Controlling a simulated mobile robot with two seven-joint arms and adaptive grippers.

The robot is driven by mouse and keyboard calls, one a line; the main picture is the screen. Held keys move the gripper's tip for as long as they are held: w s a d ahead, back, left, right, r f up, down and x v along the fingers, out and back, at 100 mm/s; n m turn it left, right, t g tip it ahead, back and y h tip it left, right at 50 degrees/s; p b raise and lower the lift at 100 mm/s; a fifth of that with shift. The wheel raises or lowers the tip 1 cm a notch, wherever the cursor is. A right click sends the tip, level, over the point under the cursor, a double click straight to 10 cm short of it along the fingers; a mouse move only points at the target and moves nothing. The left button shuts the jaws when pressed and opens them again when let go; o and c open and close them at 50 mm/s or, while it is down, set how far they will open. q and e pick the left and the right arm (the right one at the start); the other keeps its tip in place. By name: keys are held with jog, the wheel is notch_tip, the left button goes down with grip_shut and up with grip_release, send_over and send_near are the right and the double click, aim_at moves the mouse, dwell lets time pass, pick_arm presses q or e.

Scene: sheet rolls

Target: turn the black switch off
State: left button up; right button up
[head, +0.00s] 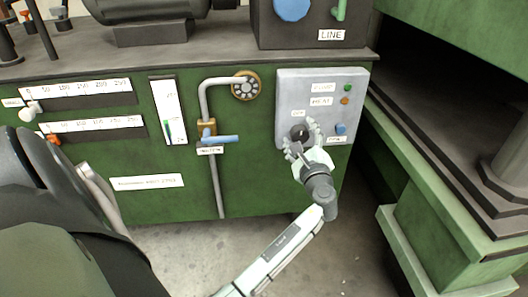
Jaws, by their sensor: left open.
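The black switch (299,131) is a round dark knob on the lower left of the grey control panel (324,77), under a small label. My left gripper (301,138) is open at the knob, with one finger to its right and the other below and to its left. The fingers hide part of the knob's lower edge, and I cannot tell whether they touch it. The knob's pointer direction is too small to read surely. My right gripper is not in view.
A blue button (340,128) sits right of the knob, with green (348,87) and orange (345,101) lamps above. Left of the panel are a pipe (213,180) and a blue-handled valve (220,139). A green machine (440,160) stands close on the right.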

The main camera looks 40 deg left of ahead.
pick_arm(q)
jog(key=m+p, duration=0.1)
jog(key=m, duration=0.2)
jog(key=shift+r+m, duration=0.1)
jog(key=shift+m, duration=0.3)
jog(key=m, duration=0.3)
jog(key=shift+p, duration=0.35)
jog(key=s+d+m, duration=0.1)
jog(key=s+d, duration=0.4)
jog(key=d, duration=0.1)
jog(key=s+a+f+n+g+h+p, duration=0.1)
jog(key=s+f+n+g+h+p, duration=0.1)
jog(key=s+f+n+h+p, duration=0.25)
jog(key=s+a+f+n+g+h+p, duration=0.1)
jog(key=s+f+n+g+p, duration=0.15)
jog(key=f+n, duration=0.45)
jog(key=s+d+f+n+g+h+p, duration=0.1)
jog(key=s+d+f+n+h+p, duration=0.1)
jog(key=s+n, duration=0.3)
jog(key=s+d+f+n+g+h+p, duration=0.2)
jog(key=s+f+n+h+p, duration=0.1)
jog(key=s+f+n, duration=0.1)
jog(key=s+f, duration=0.1)
jog(key=s, duration=0.1)
jog(key=shift+s+d+n+h, duration=0.25)
jog(key=shift+s+n+h, duration=0.1)
jog(key=shift+s, duration=0.05)
jog(key=shift+f, duration=0.1)
